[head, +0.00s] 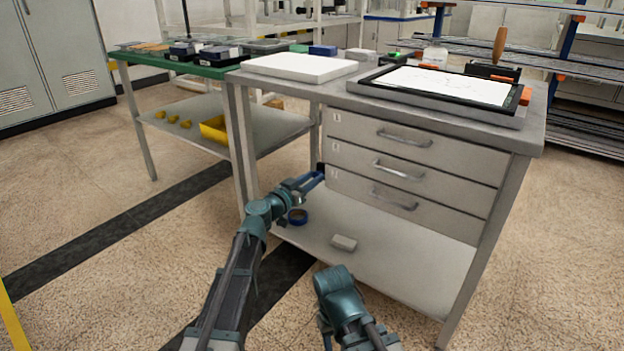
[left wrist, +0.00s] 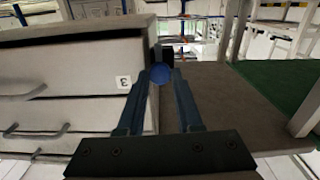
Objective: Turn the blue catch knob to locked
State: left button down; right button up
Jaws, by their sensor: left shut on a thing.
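The blue catch knob (left wrist: 160,73) shows in the left wrist view as a round blue face between my left fingertips, at the corner of the drawer unit beside the label 3. A dark block sits behind it. My left gripper (left wrist: 161,76) is shut on the knob, with one finger on each side. In the head view my left gripper (head: 308,181) reaches the left edge of the drawer front, and its fingers hide most of the knob. I cannot read the knob's locked or unlocked marking.
The bench has three closed drawers (head: 400,171) with bar handles. A green-topped table (head: 150,58) stands to the left. The floor in front is open.

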pick_arm(q)
jog(key=n, duration=0.4)
jog(key=shift+n, duration=0.4)
jog(key=n, duration=0.4)
jog(key=shift+a+f, duration=0.1)
jog(key=n, duration=0.4)
jog(key=shift+n, duration=2.2)
jog(key=c, duration=0.6)
grip_release()
jog(key=shift+a, duration=0.1)
